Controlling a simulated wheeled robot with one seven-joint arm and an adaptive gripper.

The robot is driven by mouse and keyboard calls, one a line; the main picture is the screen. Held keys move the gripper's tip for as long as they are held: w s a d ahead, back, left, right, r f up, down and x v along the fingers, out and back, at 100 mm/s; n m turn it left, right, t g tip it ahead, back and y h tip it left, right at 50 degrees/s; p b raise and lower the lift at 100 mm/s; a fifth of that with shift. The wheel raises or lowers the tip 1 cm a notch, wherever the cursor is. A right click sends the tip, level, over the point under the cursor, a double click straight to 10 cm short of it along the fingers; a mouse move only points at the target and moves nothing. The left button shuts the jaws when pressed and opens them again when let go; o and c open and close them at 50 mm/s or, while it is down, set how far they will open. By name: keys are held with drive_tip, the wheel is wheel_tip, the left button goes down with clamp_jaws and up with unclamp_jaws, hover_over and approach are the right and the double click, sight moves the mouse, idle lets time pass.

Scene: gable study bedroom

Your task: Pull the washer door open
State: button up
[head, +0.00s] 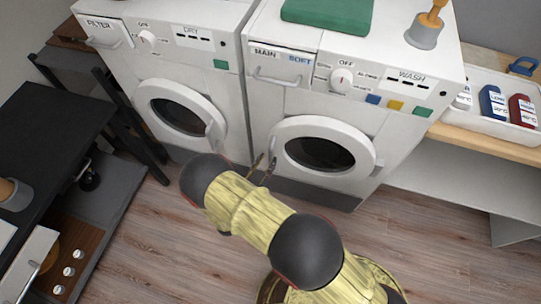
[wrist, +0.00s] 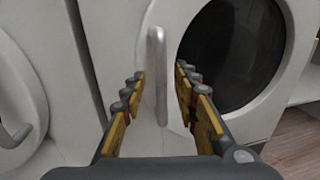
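The washer (head: 290,104) is the white machine marked WASH. Its round door (head: 366,158) looks shut, with a dark window. In the wrist view the door's upright pale handle (wrist: 157,52) stands at the left of the dark window (wrist: 232,52). My gripper (head: 262,166) is at the left edge of this door, and its fingers are apart. In the wrist view my gripper (wrist: 160,76) is open, with one finger on each side of the handle. I see gaps between the fingers and the handle, and cannot tell how deep it sits.
A dryer (head: 140,58) marked DRY, with its own round door, stands close on the left. A green folded item (head: 328,13) lies on the washer. A shelf with a white tray (head: 480,118) of bottles is at the right. A black chair (head: 115,100) is at the left.

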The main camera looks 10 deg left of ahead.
sight(270, 157)
drive_tip(key=shift+b+x, duration=0.35)
drive_tip(key=shift+x, duration=1.6)
drive_tip(key=shift+c, duration=0.3)
clamp_jaws()
